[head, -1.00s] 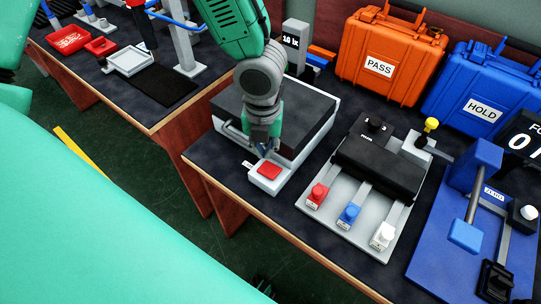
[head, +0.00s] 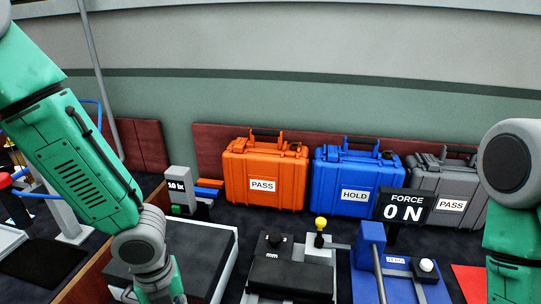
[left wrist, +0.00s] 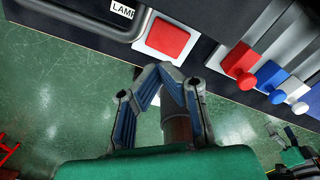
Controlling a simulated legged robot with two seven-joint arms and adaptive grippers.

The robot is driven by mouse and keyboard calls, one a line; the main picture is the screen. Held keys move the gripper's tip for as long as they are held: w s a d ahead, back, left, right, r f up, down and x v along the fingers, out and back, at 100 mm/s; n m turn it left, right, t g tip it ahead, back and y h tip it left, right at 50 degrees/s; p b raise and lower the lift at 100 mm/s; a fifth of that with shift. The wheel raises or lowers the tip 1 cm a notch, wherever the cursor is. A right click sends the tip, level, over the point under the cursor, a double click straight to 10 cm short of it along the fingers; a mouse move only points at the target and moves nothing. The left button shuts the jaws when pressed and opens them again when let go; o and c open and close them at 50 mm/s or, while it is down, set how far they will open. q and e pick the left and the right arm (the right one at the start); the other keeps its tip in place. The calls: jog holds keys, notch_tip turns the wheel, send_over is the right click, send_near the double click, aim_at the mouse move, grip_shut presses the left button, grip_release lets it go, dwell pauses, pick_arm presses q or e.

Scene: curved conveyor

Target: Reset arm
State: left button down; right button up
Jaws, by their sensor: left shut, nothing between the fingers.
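My left arm comes in from the left in the head view, over the grey-and-black box (head: 205,250); its gripper is below the picture's edge there. In the left wrist view my left gripper (left wrist: 162,70) is shut and empty, its fingertips together just short of a red square button (left wrist: 167,38) on a white base. A gap of floor and table edge shows around the fingers. My right arm shows at the right edge of the head view, with its gripper out of the picture.
Orange (head: 265,175), blue (head: 357,181) and grey (head: 447,190) cases stand along the back. A force display (head: 404,207) reads 0 N. A mechanism with a yellow knob (head: 320,224) and a blue press (head: 370,250) stand in front. Red, blue and white knobs (left wrist: 270,75) lie right of the button.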

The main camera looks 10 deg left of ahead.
pick_arm(q)
jog(key=s+f+n, duration=0.2)
jog(key=s+d+f+n+g+h, duration=0.1)
jog(key=s+f+n, duration=0.1)
jog(key=n, duration=0.1)
jog(key=s+d+f+n, duration=0.1)
jog(key=s+n, duration=0.1)
jog(key=s, duration=0.1)
jog(key=shift+f+n+h+b, duration=0.3)
jog(key=shift+f+h, duration=0.1)
jog(key=s+a+f+n+t+y, duration=0.1)
jog(key=s+a+f+n, duration=0.2)
jog(key=n, duration=0.7)
jog(key=s+a+f+n+t+y+b, duration=0.1)
jog(key=s+a+f+n, duration=0.3)
jog(key=n, duration=0.7)
notch_tip(320, 180, down, 2)
jog(key=shift+s+f, duration=0.15)
jog(key=shift+s, duration=0.7)
jog(key=shift+a, duration=0.1)
